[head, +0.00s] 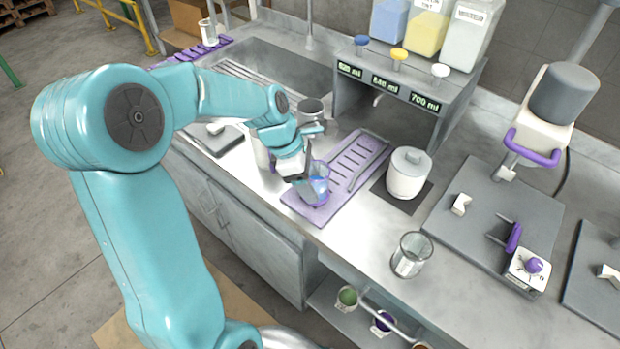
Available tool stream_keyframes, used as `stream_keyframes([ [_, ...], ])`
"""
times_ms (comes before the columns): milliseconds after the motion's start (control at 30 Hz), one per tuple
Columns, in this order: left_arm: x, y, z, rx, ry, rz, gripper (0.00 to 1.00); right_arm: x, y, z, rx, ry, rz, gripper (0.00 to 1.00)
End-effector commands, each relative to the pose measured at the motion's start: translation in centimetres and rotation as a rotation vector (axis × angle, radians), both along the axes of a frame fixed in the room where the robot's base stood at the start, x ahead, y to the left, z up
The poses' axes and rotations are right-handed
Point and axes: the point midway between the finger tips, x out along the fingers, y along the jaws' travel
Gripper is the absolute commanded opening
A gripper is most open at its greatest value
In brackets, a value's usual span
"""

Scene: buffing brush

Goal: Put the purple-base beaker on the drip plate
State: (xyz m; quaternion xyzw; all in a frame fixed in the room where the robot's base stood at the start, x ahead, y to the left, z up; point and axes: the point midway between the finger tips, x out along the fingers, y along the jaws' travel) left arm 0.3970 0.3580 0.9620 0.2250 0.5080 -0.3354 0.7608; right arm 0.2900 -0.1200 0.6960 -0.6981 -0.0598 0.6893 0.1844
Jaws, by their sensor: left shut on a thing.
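The purple-base beaker (318,187) is clear glass with a blue-purple tint at its lower part. It is at the near end of the purple slotted drip plate (308,211), which lies on the counter in front of the dispenser. My left gripper (303,181) is shut on the beaker from its left side and partly hides it. I cannot tell whether the beaker's base touches the plate. My right gripper is not in view.
The dispenser (440,122) stands behind the plate. A white lidded jar (408,174) and a clear beaker (411,255) stand to the right. A metal pot (312,111) is behind my gripper. The sink (270,68) is at the back left. Grey mats lie at right.

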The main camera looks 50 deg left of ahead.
Motion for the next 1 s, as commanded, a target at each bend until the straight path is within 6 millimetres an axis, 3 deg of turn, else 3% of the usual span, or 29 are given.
stream_keyframes([
  [33,0.0,0.0,-0.1,0.000,0.000,0.000,0.67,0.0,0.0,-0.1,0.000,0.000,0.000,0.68],
  [100,0.0,0.0,-0.1,0.000,0.000,0.000,0.86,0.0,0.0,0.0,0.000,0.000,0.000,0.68],
  [467,0.0,0.1,0.6,0.001,-0.001,0.000,0.86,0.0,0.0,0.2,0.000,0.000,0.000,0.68],
  [1000,-2.8,3.1,10.4,0.001,-0.001,0.001,0.86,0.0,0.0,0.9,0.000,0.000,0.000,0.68],
])
